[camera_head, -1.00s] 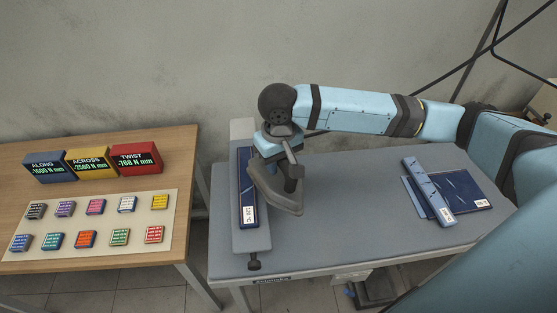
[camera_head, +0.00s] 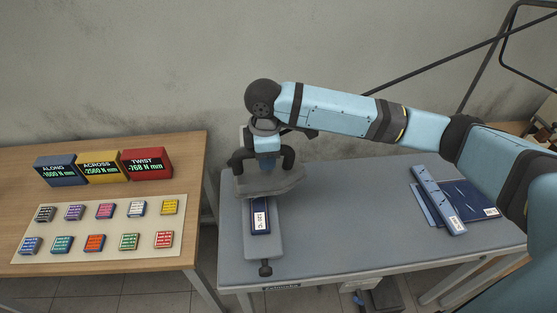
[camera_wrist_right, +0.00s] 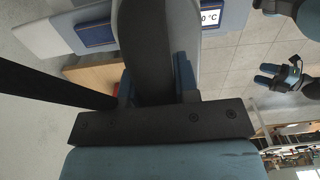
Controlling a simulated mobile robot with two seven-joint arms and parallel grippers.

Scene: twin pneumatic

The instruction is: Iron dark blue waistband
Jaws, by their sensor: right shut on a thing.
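My right gripper (camera_head: 265,160) is shut on the handle of a dark grey iron (camera_head: 285,188). The iron is over the narrow grey pressing board, across the strip of dark blue waistband (camera_head: 260,222) with a "°C" label. The iron hides the waistband's far part; whether the soleplate touches the cloth is unclear. In the right wrist view, the iron's dark body (camera_wrist_right: 146,50) fills the middle, and the waistband (camera_wrist_right: 97,33) shows beside it. A dark gripper with blue fingers (camera_wrist_right: 283,76), probably my left one, is at the right of that view, its opening unclear.
On the grey table (camera_head: 340,215), a light blue labelled strip (camera_head: 437,200) and dark blue folded cloth (camera_head: 473,197) lie at the right. The table's middle is clear. A wooden table (camera_head: 110,200) at the left holds three display blocks (camera_head: 100,168) and several small coloured blocks.

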